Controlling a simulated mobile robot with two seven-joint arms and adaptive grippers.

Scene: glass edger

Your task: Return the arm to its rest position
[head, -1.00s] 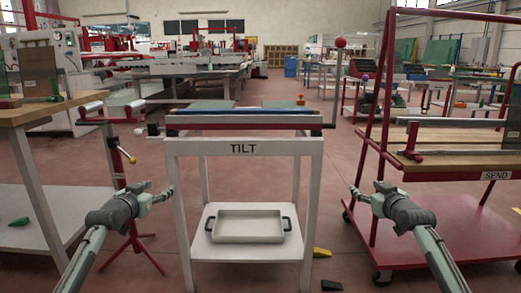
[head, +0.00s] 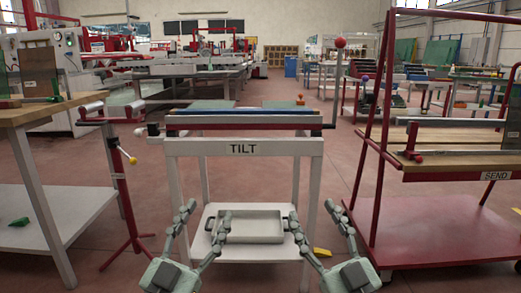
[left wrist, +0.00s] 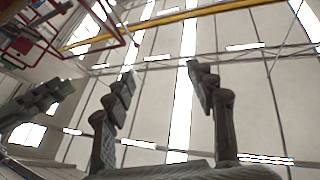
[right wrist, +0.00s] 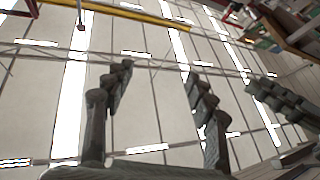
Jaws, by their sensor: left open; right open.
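My left gripper (head: 203,228) is low in front of the white TILT stand, its fingers pointing up and spread with nothing between them. In the left wrist view its fingers (left wrist: 165,100) stand apart against the ceiling. My right gripper (head: 318,228) is at the right of the stand's lower part, also pointing up, open and empty. In the right wrist view its fingers (right wrist: 155,105) are apart, with the ceiling behind. Both arms are drawn in near the bottom of the head view, roughly mirrored.
The TILT stand (head: 245,148) is straight ahead, with a grey tray (head: 248,238) on its lower shelf. A red SEND cart (head: 425,232) stands right. A wooden-topped table (head: 42,108) and a red post stand (head: 124,200) are left. A yellow wedge (head: 322,253) lies on the floor.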

